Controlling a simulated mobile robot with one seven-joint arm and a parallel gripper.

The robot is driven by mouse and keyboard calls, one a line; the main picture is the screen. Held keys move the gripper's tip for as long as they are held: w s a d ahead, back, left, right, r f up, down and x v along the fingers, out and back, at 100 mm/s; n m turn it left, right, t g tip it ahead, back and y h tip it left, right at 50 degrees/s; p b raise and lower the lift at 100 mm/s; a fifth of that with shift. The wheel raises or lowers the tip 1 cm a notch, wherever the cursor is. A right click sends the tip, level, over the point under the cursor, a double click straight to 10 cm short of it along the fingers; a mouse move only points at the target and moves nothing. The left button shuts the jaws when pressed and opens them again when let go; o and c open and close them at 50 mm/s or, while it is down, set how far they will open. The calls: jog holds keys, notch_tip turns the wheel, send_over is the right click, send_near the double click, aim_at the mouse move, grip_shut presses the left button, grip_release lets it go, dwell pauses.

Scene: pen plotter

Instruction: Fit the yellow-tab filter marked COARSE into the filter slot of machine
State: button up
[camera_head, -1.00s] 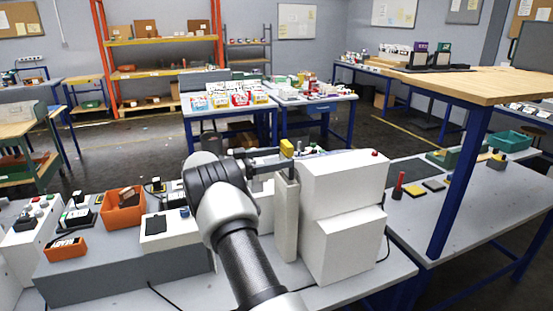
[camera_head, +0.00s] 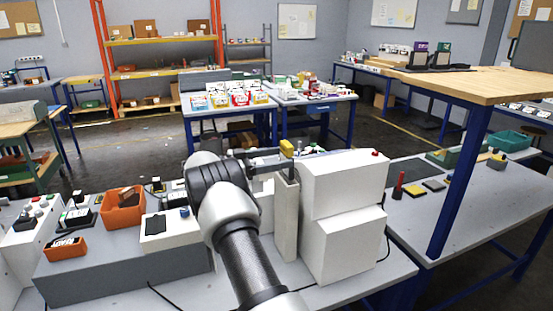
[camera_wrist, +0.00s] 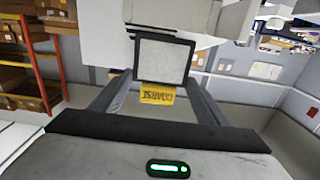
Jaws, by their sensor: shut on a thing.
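The filter shows in the wrist view as a grey panel in a black frame (camera_wrist: 162,60), with a yellow tab (camera_wrist: 157,95) marked COARSE, its lettering upside down. My gripper (camera_wrist: 158,84) is shut on the filter at its tab end. In the head view the yellow tab (camera_head: 287,148) shows at my gripper, above a narrow upright white part of the machine (camera_head: 342,187). The machine's white body (camera_wrist: 190,14) lies beyond the filter in the wrist view. The slot opening is hidden, so I cannot tell whether the filter's far edge is inside it.
Left of my arm, an orange bin (camera_head: 123,210) and a smaller orange tray (camera_head: 65,249) stand on a grey raised bench. A red upright object (camera_head: 398,186) and flat yellow-black pieces (camera_head: 426,190) lie on the right bench. A blue table post (camera_head: 458,185) rises there.

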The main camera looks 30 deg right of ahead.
jog(key=shift+f+b, duration=1.4)
jog(key=shift+f, duration=1.05)
jog(key=o, duration=1.1)
notch_tip(320, 180, up, 10)
send_over(284, 170)
jog(key=s+v, duration=0.1)
jog(key=v, duration=0.2)
jog(key=shift+w+d, duration=0.15)
jog(key=shift+w, duration=0.3)
